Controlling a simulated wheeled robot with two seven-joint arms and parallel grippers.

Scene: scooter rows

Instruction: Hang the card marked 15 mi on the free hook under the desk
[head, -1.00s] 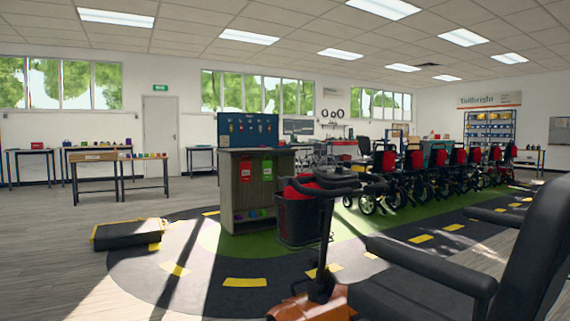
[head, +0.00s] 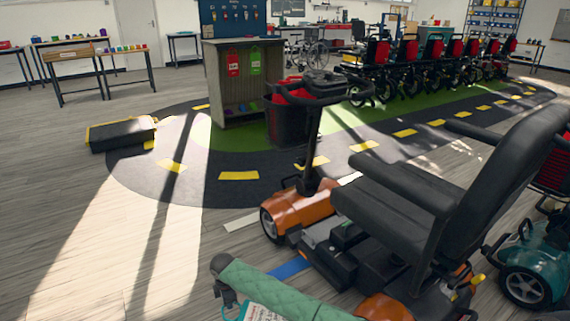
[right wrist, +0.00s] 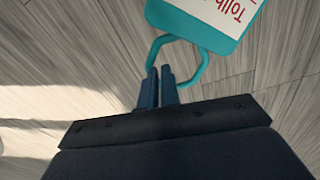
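A teal card (right wrist: 205,20) with an angular loop handle shows in the right wrist view. Part of a red name, "Tollb", can be read; no mileage mark is legible. The fingers of my right gripper (right wrist: 158,88) are close together on the loop. In the head view the card (head: 262,312) is cut off by the bottom edge, beside my right gripper (head: 232,302). The desk (head: 238,92) stands farther off, with a red card (head: 233,62) and a green card (head: 255,61) hanging below its top. I cannot make out a free hook. My left gripper is out of view.
An orange scooter (head: 300,208) with a black seat stands between me and the desk. A teal scooter (head: 525,280) is at the right. A black and yellow ramp-like block (head: 122,134) lies at left.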

